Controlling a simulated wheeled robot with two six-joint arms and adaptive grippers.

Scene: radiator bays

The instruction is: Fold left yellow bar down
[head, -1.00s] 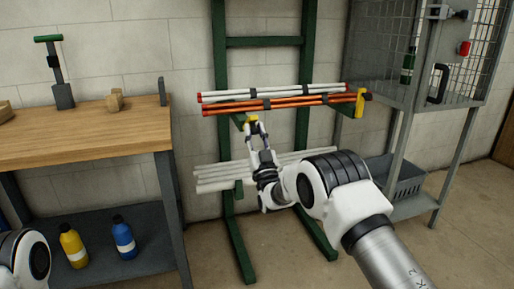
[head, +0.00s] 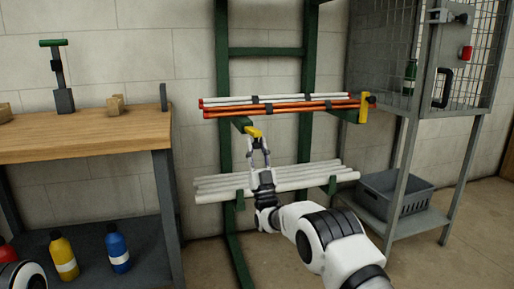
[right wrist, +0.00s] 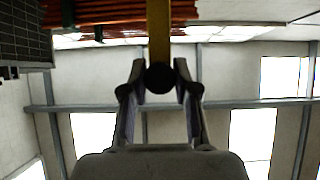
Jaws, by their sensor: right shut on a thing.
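The left yellow bar (head: 253,132) shows as a short piece at the front end of the left green rack arm (head: 240,122), below the top of the rods; it is no longer upright like the right one. In the right wrist view the yellow bar (right wrist: 159,28) comes down from the top edge to a dark round end between the fingers. My right gripper (head: 259,140) is shut on it from below. The right yellow bar (head: 364,107) stands upright at the right end of the orange rods (head: 280,107). My left gripper is out of view.
White pipes (head: 280,180) lie on lower rack arms behind my right gripper. A workbench (head: 90,131) stands left, a wire cage (head: 420,60) right, with a grey crate (head: 395,195) below. The green rack frame (head: 225,70) is against the wall.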

